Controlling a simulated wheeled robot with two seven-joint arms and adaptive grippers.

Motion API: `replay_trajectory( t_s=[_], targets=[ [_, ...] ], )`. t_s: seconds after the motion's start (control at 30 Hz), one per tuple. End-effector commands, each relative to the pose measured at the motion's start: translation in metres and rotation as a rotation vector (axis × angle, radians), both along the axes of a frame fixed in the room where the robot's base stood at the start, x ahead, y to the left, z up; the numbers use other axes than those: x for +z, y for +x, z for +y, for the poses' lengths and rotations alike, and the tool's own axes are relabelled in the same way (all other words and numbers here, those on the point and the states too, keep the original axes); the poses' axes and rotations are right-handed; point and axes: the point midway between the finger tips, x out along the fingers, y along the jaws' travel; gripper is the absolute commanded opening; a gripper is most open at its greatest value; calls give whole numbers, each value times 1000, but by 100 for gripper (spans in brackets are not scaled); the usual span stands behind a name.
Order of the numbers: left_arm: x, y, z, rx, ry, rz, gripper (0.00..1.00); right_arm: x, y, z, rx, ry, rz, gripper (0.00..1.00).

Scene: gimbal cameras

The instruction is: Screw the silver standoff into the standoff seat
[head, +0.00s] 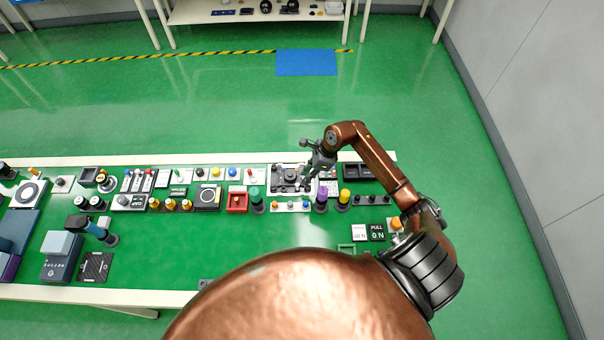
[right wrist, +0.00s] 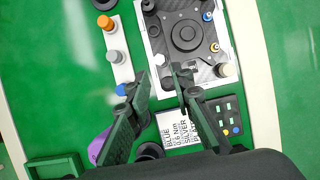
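A silver and black plate (head: 279,170) lies near the back edge of the table; it also shows in the right wrist view (right wrist: 186,63), with a large black round hub in its middle. I cannot tell for certain which is the silver standoff or the standoff seat. My right gripper (head: 305,184) is over the near right part of the plate. My left gripper is out of view.
A white strip with orange, grey and blue knobs (right wrist: 115,56) stands left of the plate. A printed card (right wrist: 178,129) and a dark button pad (right wrist: 228,116) lie close by. Purple (head: 321,195) and yellow (head: 344,196) knobs stand nearby.

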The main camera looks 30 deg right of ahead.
Motion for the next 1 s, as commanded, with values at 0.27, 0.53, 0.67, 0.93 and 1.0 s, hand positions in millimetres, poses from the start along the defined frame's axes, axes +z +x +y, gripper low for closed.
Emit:
replay_trajectory(
  t_s=[0.27, 0.53, 0.67, 0.93, 1.0],
  targets=[
    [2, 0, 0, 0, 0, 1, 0, -28, 7, 14, 5, 4, 1, 21],
    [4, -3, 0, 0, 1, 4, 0, -62, 16, 26, 4, 3, 0, 21],
    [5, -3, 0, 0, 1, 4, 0, -71, 17, 28, 6, 1, 0, 21],
    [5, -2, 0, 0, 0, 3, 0, -74, 18, 28, 5, 0, 0, 21],
    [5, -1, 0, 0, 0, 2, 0, -74, 17, 28, 5, 0, 0, 20]
  ],
)
